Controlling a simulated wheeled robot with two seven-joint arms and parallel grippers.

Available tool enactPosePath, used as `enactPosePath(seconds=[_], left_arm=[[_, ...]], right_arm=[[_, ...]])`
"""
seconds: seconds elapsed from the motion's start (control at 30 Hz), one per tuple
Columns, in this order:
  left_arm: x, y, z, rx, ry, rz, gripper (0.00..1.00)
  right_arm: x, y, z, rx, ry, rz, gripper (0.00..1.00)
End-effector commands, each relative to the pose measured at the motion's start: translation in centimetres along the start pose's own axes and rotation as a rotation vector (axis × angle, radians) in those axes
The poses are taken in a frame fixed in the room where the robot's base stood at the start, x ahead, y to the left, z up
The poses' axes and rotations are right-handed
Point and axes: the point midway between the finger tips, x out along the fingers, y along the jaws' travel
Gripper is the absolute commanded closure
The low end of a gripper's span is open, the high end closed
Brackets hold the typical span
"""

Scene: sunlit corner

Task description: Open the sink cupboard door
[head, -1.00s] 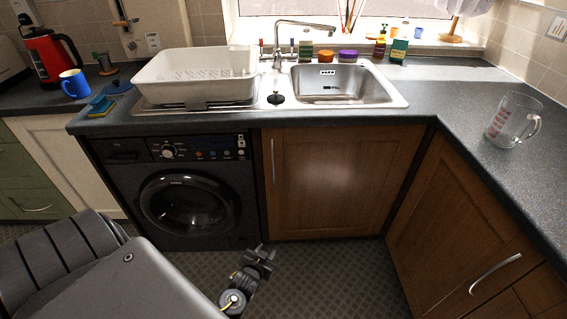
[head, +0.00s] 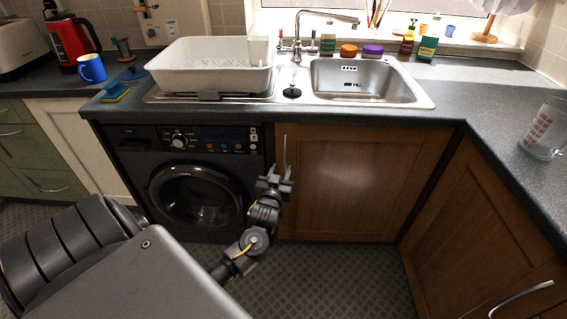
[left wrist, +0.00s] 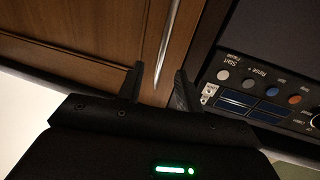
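The sink cupboard door (head: 365,185) is a brown wooden panel under the sink and looks shut. Its slim vertical metal handle (head: 285,150) is near the left edge, beside the washing machine. My left gripper (head: 277,175) is in front of the door's left edge, at the lower part of the handle. In the left wrist view, the gripper (left wrist: 159,72) is open, and the handle (left wrist: 171,40) runs into the gap between its fingers. I cannot tell whether the fingers reach around it or touch it. My right gripper is not in view.
A dark washing machine (head: 195,185) stands just left of the door. Another wooden cupboard (head: 470,225) is angled at the right with its own handle (head: 522,298). The worktop (head: 480,95) overhangs above. The floor (head: 345,280) in front of the door is clear.

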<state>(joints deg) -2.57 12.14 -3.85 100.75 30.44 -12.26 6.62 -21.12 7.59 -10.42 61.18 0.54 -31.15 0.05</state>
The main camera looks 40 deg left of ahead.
Motion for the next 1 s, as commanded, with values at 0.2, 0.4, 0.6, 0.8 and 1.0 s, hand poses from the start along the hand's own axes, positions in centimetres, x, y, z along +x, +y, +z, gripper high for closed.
enactPosePath(seconds=[0.2, 0.4, 0.6, 0.8, 1.0], left_arm=[[3.2, -0.1, 0.1, 0.002, -0.001, -0.001, 0.64], [4.3, -0.1, 0.1, 0.001, -0.001, -0.001, 0.64], [4.4, -0.2, 0.0, 0.0, -0.001, -0.002, 0.64], [4.4, -0.2, 0.1, 0.0, -0.001, -0.002, 0.83], [4.3, -0.2, 0.1, 0.0, -0.001, -0.002, 1.0]], right_arm=[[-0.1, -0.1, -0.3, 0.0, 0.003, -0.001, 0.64], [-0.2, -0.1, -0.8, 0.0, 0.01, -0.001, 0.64], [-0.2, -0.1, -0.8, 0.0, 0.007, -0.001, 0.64], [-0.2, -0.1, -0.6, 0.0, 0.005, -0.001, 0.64], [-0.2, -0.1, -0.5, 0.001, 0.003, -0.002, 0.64]])
